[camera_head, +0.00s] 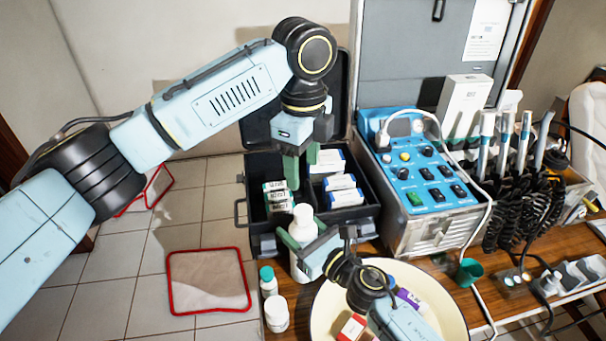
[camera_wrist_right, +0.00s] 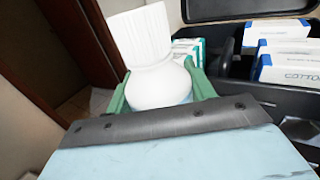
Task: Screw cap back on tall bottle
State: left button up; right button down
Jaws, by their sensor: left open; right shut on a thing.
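The tall white bottle (camera_head: 303,230) stands upright at the front edge of the black case, left of the cream basin. My right gripper (camera_head: 301,240) is shut around its upper body, with a green finger on each side. In the right wrist view the bottle's rounded shoulder (camera_wrist_right: 160,85) sits between the fingers, and a white ribbed cap (camera_wrist_right: 140,35) is on its top. I cannot tell how tight the cap is. My left gripper (camera_head: 302,164) is open and empty above the case, behind and above the bottle. The bottle's lower part is partly hidden by my right gripper.
The open black case (camera_head: 262,243) holds several small boxes. A cream basin (camera_head: 455,310) with small packages is at the front. A teal-capped bottle (camera_head: 268,282) and a white jar (camera_head: 276,314) stand left of it. The blue control unit (camera_head: 425,180) is right of the case.

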jog(key=shift+c, duration=2.3)
grip_release()
jog(key=v, duration=1.3)
jog(key=shift+d+b, duration=0.2)
jog(key=shift+b, duration=0.15)
jog(key=shift+s, duration=0.2)
